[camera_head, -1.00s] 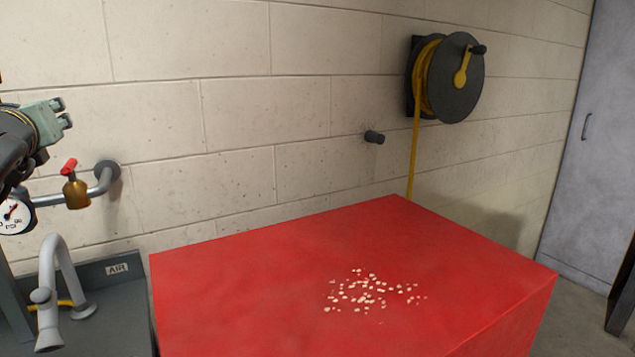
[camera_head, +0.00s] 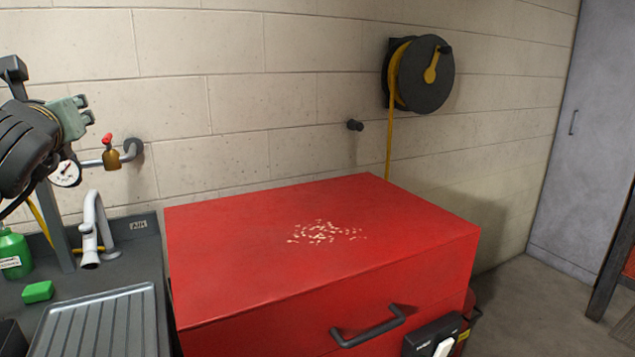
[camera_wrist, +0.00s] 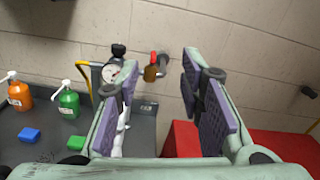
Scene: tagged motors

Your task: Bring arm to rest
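My gripper (camera_head: 85,109) is at the left of the head view, held up in front of the wall above the sink counter. In the wrist view my gripper (camera_wrist: 160,72) has its two pale green fingers with purple pads spread apart. Nothing is between them; only the wall and a red-handled brass valve (camera_wrist: 152,72) show behind the gap. Part of my dark arm shows at the left edge of the head view.
A red cabinet (camera_head: 230,270) with pale flecks on top fills the middle. The grey counter (camera_head: 140,250) holds a tap (camera_head: 90,225), green bottle (camera_head: 12,255) and green block (camera_head: 38,291). A hose reel (camera_head: 425,75) hangs on the wall.

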